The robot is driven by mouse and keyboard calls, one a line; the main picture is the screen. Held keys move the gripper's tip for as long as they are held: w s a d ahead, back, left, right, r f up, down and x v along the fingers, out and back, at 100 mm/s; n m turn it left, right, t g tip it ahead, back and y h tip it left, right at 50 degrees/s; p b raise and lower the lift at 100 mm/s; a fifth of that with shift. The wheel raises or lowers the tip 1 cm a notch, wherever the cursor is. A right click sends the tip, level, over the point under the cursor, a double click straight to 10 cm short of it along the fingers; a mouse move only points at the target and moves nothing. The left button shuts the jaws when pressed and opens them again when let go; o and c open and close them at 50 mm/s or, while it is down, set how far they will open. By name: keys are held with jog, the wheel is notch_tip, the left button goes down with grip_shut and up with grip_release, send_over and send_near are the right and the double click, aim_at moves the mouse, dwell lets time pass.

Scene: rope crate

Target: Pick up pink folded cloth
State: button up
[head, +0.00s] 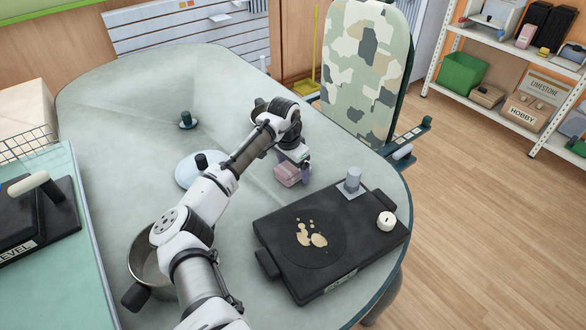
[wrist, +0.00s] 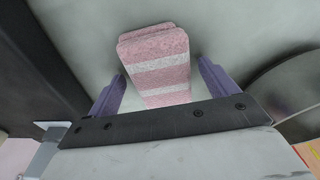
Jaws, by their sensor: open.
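The pink folded cloth (head: 288,174) lies on the grey table just beyond the black griddle in the head view. In the wrist view the cloth (wrist: 158,62) is pink with pale stripes and is folded in layers. My gripper (head: 296,160) is over the cloth, pointing down. In the wrist view my gripper (wrist: 162,85) is open, with one purple finger on each side of the cloth. A gap shows between the cloth and each finger. The cloth's near end is hidden behind the gripper's dark body.
A pot (head: 141,262) and a pale lid (head: 186,172) lie left, near my arm. A camouflage chair (head: 365,60) stands at the table's far edge.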

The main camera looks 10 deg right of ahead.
jog(key=shift+c, duration=0.4)
jog(key=c, duration=1)
jog(key=shift+r, duration=0.1)
notch_tip(320, 180, up, 20)
jog(key=shift+b, duration=1.2)
jog(key=o, duration=0.4)
jog(key=shift+c, duration=1.4)
jog(key=shift+a, duration=0.1)
